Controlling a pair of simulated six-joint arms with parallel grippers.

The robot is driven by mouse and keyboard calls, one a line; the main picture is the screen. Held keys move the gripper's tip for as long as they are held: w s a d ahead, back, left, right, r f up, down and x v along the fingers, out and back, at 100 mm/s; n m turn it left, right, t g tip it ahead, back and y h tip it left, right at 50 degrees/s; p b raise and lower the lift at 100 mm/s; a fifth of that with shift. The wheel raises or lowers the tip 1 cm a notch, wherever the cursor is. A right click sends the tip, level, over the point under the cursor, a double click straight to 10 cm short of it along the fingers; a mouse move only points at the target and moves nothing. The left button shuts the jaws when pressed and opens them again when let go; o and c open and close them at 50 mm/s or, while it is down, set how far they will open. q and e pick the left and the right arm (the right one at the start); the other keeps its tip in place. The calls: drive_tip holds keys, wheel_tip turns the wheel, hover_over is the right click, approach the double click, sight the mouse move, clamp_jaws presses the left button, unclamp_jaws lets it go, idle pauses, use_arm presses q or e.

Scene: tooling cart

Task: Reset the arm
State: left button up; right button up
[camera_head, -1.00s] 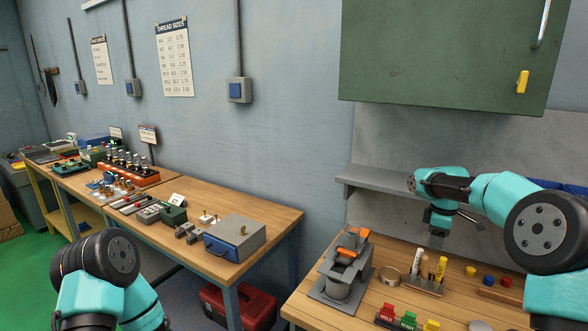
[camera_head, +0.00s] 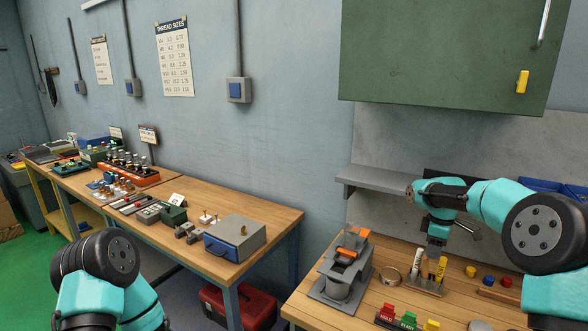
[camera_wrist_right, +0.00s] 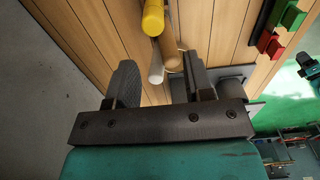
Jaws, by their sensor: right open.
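My right arm reaches in from the right in the head view, and its gripper (camera_head: 436,246) points down over the tool holder (camera_head: 425,286) on the wooden bench. In the right wrist view the gripper (camera_wrist_right: 160,78) is open, its two dark fingers apart. A yellow marker (camera_wrist_right: 153,18), a tan handle (camera_wrist_right: 172,45) and a white-tipped stick (camera_wrist_right: 156,68) show beyond and between the fingers. I see no contact with them. My left arm shows only as links at lower left; its gripper is out of view.
A grey clamp-like fixture with an orange part (camera_head: 350,262) stands left of the holder, beside a ring (camera_head: 390,275). Red, green and yellow labelled blocks (camera_head: 408,321) line the front. A grey shelf (camera_head: 375,180) and green cabinet (camera_head: 440,55) are behind.

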wheel_tip(320, 180, up, 12)
idle(0.5)
idle(1.1)
